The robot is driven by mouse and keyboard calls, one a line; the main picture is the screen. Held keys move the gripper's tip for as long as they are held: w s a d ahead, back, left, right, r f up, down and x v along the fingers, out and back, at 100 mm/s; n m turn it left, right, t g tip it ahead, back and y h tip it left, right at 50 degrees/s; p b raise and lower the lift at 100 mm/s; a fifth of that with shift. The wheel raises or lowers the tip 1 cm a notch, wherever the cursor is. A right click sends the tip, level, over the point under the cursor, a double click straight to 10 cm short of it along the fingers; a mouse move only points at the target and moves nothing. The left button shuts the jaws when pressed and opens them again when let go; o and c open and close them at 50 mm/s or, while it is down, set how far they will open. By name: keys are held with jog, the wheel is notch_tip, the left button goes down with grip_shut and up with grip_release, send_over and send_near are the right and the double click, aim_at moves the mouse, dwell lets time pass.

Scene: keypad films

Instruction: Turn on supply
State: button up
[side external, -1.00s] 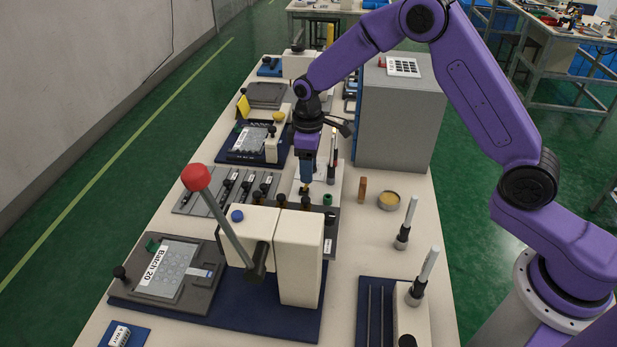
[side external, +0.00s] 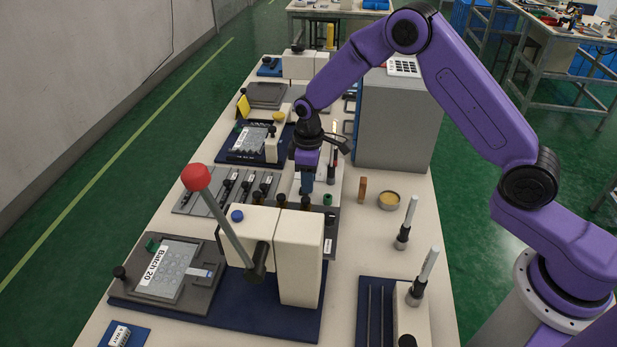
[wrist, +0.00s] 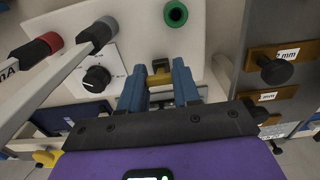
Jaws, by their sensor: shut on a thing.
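My gripper (wrist: 158,85) has its two blue fingers closed on a small dark and brass-yellow switch piece (wrist: 160,70) on a pale panel (wrist: 138,42). The fingers stand on either side of this piece, and its lower part is hidden by the gripper. In the side external view my gripper (side external: 306,187) points down at the middle of the bench, and the piece is hidden there. A green socket (wrist: 177,14) and a black dial (wrist: 97,80) are on the same panel. I cannot read the switch's position.
A tall red-knobbed lever (side external: 197,178) stands in front on the press. A large grey cabinet (side external: 395,125) stands behind to the right. A round tin (side external: 389,201) is nearby.

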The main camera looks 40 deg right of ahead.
jog(key=shift+s+d+t+y, duration=0.2)
jog(key=shift+t+y, duration=0.3)
jog(key=o, duration=1.1)
jog(key=shift+c, duration=0.2)
notch_tip(320, 180, up, 17)
jog(key=s+d, duration=0.1)
jog(key=shift+s+d, duration=0.25)
jog(key=shift+s, duration=0.05)
